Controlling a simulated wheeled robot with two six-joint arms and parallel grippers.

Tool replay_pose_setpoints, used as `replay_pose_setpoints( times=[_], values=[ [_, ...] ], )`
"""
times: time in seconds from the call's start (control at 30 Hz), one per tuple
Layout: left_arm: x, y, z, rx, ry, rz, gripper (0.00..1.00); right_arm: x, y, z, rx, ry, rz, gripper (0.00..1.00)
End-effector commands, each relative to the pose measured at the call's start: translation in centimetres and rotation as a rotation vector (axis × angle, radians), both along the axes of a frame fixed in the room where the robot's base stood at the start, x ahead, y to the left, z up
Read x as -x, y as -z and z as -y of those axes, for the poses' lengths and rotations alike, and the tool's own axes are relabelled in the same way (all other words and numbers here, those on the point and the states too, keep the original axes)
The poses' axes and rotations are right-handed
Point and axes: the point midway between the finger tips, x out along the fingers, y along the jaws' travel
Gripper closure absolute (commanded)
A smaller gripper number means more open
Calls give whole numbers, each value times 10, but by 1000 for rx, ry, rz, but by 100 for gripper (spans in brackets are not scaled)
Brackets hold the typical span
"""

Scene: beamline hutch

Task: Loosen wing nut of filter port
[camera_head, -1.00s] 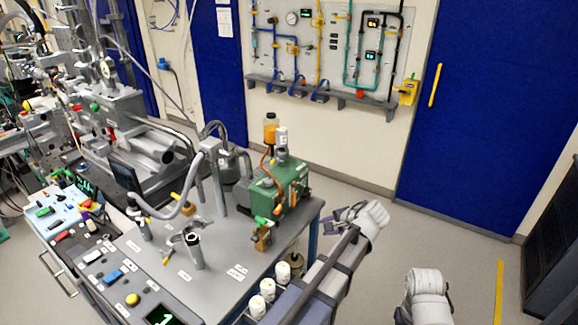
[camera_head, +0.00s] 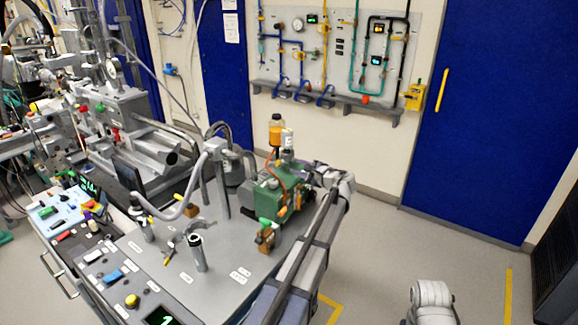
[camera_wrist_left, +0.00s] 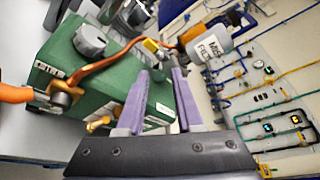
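The green pump (camera_head: 262,203) stands on the grey table, and its green body (camera_wrist_left: 112,92) fills the left of the left wrist view. A white canister labelled as a mist filter (camera_wrist_left: 208,48) stands at its far end; in the head view the white canister (camera_head: 287,139) is above the pump. A small yellow part (camera_wrist_left: 152,45) sits near the canister; I cannot tell if it is the wing nut. A grey knob (camera_wrist_left: 90,39) is on the pump. My left gripper (camera_wrist_left: 160,73) is open and empty beside the pump; in the head view it (camera_head: 318,178) is partly hidden.
An orange hose (camera_wrist_left: 115,60) crosses over the pump. An amber bottle (camera_head: 276,130) rises behind it. A green-handled brass valve (camera_head: 266,237) stands in front, and a grey holder (camera_head: 198,252) stands to the left. A pipe panel (camera_head: 335,50) hangs on the wall.

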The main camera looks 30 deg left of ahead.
Motion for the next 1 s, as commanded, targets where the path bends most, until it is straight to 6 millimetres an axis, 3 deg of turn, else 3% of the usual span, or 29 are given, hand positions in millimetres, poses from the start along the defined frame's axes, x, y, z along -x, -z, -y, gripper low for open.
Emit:
replay_pose_setpoints(
  times=[0.3, 0.67, 1.0],
  values=[
    [-20, 13, -44, 1, -2, 0, 65, 0, 13, 0, 0, 0, 0, 100],
    [-22, 13, -52, 2, 0, 0, 65, 0, 13, 0, 0, 0, 0, 100],
    [-22, 14, -52, 2, 0, 0, 100, 0, 13, 0, 0, 0, 0, 100]
  ],
)
